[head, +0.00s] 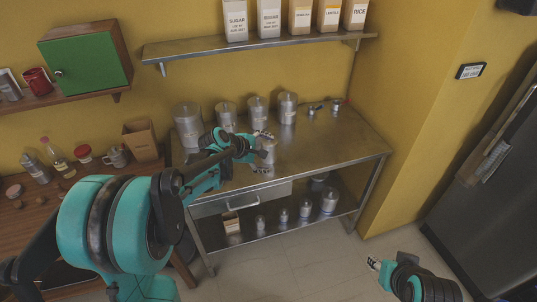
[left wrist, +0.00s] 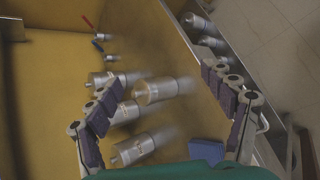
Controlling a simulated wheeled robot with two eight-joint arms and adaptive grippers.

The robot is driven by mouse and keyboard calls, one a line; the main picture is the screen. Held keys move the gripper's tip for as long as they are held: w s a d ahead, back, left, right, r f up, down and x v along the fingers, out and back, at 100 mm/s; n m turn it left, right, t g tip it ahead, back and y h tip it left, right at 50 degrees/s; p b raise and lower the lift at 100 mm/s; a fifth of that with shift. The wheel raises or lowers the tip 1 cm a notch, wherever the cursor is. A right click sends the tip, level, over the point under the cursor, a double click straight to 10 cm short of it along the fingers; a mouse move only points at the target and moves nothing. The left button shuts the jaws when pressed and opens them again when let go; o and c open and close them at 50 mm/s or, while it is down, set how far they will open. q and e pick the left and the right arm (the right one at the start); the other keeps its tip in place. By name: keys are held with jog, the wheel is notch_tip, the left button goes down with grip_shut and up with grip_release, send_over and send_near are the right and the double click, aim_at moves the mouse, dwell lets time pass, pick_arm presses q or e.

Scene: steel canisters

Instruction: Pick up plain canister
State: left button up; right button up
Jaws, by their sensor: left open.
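A steel canister with no label that I can make out, the plain canister (head: 268,153), stands on the steel table in front of the back row. My left gripper (head: 262,152) is at it, with its fingers open on either side. In the left wrist view the plain canister (left wrist: 163,91) shows between the two spread fingers of the left gripper (left wrist: 160,81), with gaps to both. Part of it is hidden by the gripper in the head view. My right gripper (head: 374,264) is at the lower right, away from the table; its jaws are too small to read.
Several labelled canisters (head: 287,108) stand in a row behind, against the yellow wall. Small items (head: 312,110) lie at the table's back right. The steel table (head: 335,150) is clear on the right. Smaller canisters (head: 330,200) stand on its lower shelf. A wall shelf (head: 260,45) hangs above.

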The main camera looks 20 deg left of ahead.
aim_at(271, 158)
pick_arm(q)
jog(key=w+a+f+n+t+h, duration=0.1)
jog(key=w+a+f+n, duration=0.1)
jog(key=w+f+n, duration=0.1)
jog(key=w+a+f+n, duration=0.3)
jog(key=w+f+n, duration=0.1)
jog(key=w+f, duration=0.1)
jog(key=w+a+f+n+t+h+b, duration=0.1)
jog(key=w+a+f+n, duration=0.2)
jog(key=w+f, duration=0.1)
jog(key=shift+f+n+t+h, duration=0.3)
jog(key=shift+f+n, duration=0.1)
jog(key=shift+w+a+f, duration=0.1)
jog(key=shift+f, duration=0.25)
jog(key=shift+w+f+n, duration=0.25)
jog(key=shift+n, duration=0.05)
jog(key=shift+b+x, duration=0.4)
jog(key=shift+x, duration=0.6)
jog(key=b+x, duration=0.1)
jog(key=x, duration=0.1)
jog(key=b+x, duration=0.1)
jog(key=x, duration=0.2)
jog(key=shift+s+f, duration=0.1)
jog(key=shift+f, duration=0.2)
jog(key=shift+r, duration=0.1)
jog(key=c, duration=1.5)
jog(key=shift+r, duration=0.1)
